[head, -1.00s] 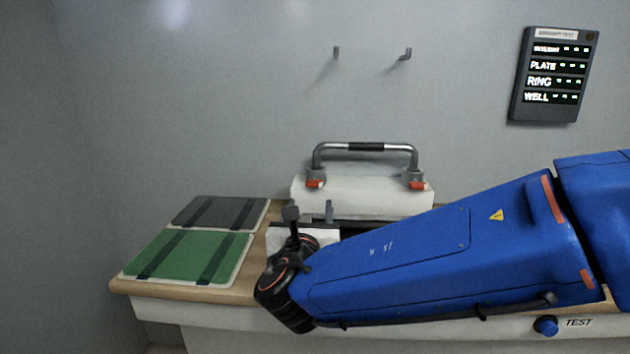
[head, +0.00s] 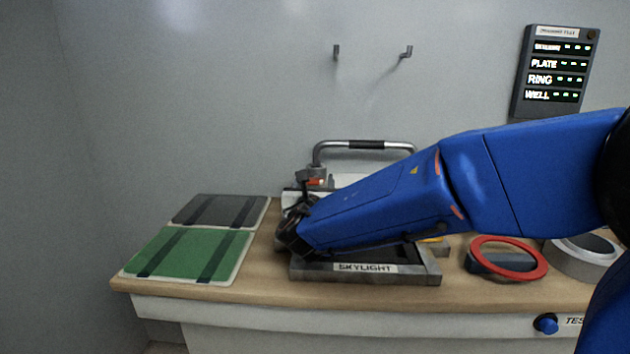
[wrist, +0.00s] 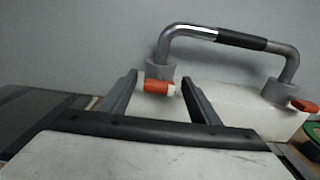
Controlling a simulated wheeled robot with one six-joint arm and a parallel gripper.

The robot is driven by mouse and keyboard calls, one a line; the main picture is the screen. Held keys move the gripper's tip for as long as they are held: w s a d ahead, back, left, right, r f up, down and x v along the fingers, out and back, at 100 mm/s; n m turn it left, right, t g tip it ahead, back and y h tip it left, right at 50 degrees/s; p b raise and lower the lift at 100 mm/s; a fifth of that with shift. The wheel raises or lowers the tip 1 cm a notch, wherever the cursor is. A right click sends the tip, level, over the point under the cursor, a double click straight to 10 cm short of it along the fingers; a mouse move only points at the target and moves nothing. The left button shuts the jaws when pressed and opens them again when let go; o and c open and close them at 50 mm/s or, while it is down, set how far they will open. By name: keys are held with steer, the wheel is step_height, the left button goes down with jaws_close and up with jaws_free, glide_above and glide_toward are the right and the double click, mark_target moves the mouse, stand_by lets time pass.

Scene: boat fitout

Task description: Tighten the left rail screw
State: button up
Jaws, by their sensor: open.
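A bent metal rail (head: 365,145) with a black grip stands on a white block at the back of the bench. In the wrist view the rail (wrist: 240,40) rises from two grey end mounts. The left rail screw, with an orange-red and white head (wrist: 160,87), sits at the foot of the left mount. It shows partly in the head view (head: 316,181). My gripper (wrist: 159,77) is open and empty. In the wrist view its two fingers lie to either side of the left screw; I cannot tell how far short of it they stop. My arm hides the right mount in the head view.
A grey frame marked SKYLIGHT (head: 365,268) lies under my arm. A red ring (head: 507,258) and a round white-rimmed part (head: 583,257) are to the right. A green pad (head: 190,253) and a dark pad (head: 220,210) lie left. A display panel (head: 555,72) hangs on the wall.

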steer(key=shift+w, duration=0.6)
steer(key=c, duration=1.1)
steer(key=shift+o, duration=0.2)
steer(key=shift+d+m, duration=0.15)
steer(key=shift+m, duration=2.25)
steer(key=o, duration=1.1)
steer(key=shift+c, duration=0.2)
